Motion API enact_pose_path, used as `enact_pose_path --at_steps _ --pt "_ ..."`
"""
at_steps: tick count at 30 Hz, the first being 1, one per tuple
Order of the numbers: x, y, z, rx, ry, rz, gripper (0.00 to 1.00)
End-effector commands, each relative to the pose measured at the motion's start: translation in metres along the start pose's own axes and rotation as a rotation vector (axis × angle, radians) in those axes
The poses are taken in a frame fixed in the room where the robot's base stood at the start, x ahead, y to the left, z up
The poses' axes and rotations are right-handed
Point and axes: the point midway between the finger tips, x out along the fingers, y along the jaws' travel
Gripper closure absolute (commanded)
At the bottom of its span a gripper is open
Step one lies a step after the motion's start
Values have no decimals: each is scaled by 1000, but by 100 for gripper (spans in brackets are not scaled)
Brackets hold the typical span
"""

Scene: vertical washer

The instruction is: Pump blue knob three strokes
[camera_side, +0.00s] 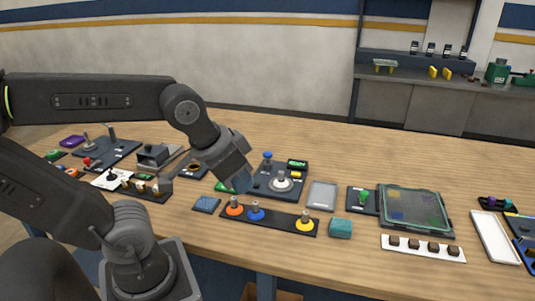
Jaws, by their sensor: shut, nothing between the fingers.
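Two blue knobs show. One blue knob (255,211) stands on a black strip (280,222) between an orange knob (235,206) and a yellow knob (305,222). The other blue knob (267,156) stands upright at the back of a dark panel (265,190) with a round grey dial (281,182) and a small green display (297,163). My gripper (241,184) points down at the panel's left edge, above and behind the strip. It is shut and empty, apart from both blue knobs. Its fingertips are small and dark, and it hides part of the panel's left side.
A blue pad (206,204) lies left of the strip and a teal sponge (340,228) right of it. A grey tray (322,195) and a clear-lidded box (415,208) stand further right. Several devices crowd the left of the table.

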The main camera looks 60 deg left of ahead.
Motion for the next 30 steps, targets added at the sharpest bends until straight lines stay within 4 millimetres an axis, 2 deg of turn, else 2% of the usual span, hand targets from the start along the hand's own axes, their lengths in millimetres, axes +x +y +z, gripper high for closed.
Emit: enact_pose_path --at_steps 4,8,14,18,21,25,30 --pt "7 -5 -27 -176 -29 36 100" --pt "20 -19 -67 -432 -56 87 100" --pt "48 -63 -129 -868 -76 166 100" --pt "72 -112 -165 -1178 -71 218 100" --pt "90 -152 -184 -1389 -60 253 100" --pt "112 -207 -198 -1647 -40 297 100" --pt "136 -272 -203 -1923 -3 347 100"
